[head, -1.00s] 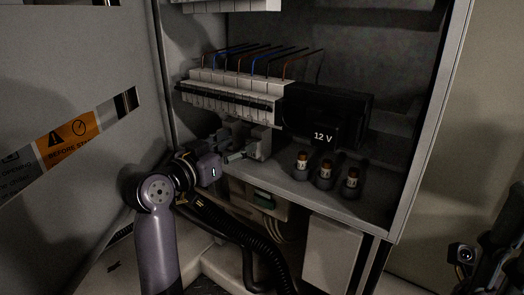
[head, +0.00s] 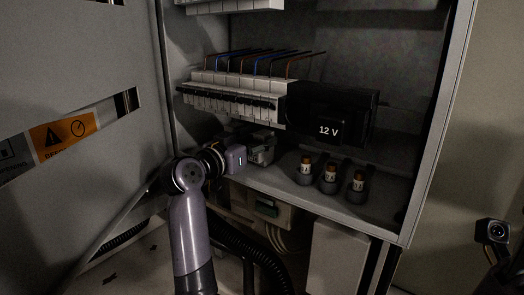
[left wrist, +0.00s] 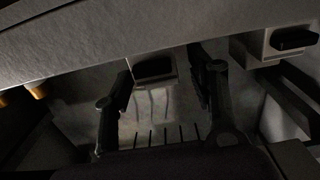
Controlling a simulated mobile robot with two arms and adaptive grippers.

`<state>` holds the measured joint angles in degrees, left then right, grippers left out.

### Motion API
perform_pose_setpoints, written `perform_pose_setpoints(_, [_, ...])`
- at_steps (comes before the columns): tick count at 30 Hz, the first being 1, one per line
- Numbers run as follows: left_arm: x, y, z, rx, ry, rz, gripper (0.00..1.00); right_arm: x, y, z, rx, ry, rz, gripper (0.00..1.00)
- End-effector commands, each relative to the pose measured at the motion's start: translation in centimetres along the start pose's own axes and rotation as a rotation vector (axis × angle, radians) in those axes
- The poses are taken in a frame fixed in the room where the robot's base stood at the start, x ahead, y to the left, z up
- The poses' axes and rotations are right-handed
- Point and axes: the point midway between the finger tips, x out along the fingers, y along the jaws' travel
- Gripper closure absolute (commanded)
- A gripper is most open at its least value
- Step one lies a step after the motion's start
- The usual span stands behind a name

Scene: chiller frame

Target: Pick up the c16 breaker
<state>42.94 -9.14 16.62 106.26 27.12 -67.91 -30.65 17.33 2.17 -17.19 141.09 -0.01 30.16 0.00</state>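In the left wrist view a pale block with a dark top (left wrist: 154,70) stands between my fingers; I take it for a breaker, but no C16 marking is legible. In the head view a grey-white block (head: 262,154) sits on the cabinet shelf just beyond my left gripper (head: 250,153), partly hidden by it. In the left wrist view my left gripper (left wrist: 161,76) is open, with one finger on each side of the block and gaps visible. A second pale block with a black part (left wrist: 285,42) is at the right. At the head view's right edge, part of my right arm shows without clear fingers.
A row of white breakers (head: 229,99) with coloured wires hangs above my left gripper. A black 12 V box (head: 328,115) is to its right. Three dark holders with orange-topped cylinders (head: 329,178) stand on the shelf (head: 352,211). The open door (head: 70,60) is at left.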

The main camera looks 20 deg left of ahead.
Motion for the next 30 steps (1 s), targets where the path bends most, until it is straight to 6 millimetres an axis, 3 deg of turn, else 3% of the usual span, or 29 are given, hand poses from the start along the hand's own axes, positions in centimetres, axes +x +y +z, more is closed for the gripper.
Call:
perform_pose_setpoints(22, [-0.03,0.00,0.05,0.000,-0.001,0.000,1.00,-0.04,-0.01,0.03,0.001,-0.001,0.000,0.60])
perform_pose_setpoints(30, [-0.04,0.01,-0.05,0.000,0.001,0.000,1.00,-0.04,0.00,0.03,0.001,-0.001,0.000,0.60])
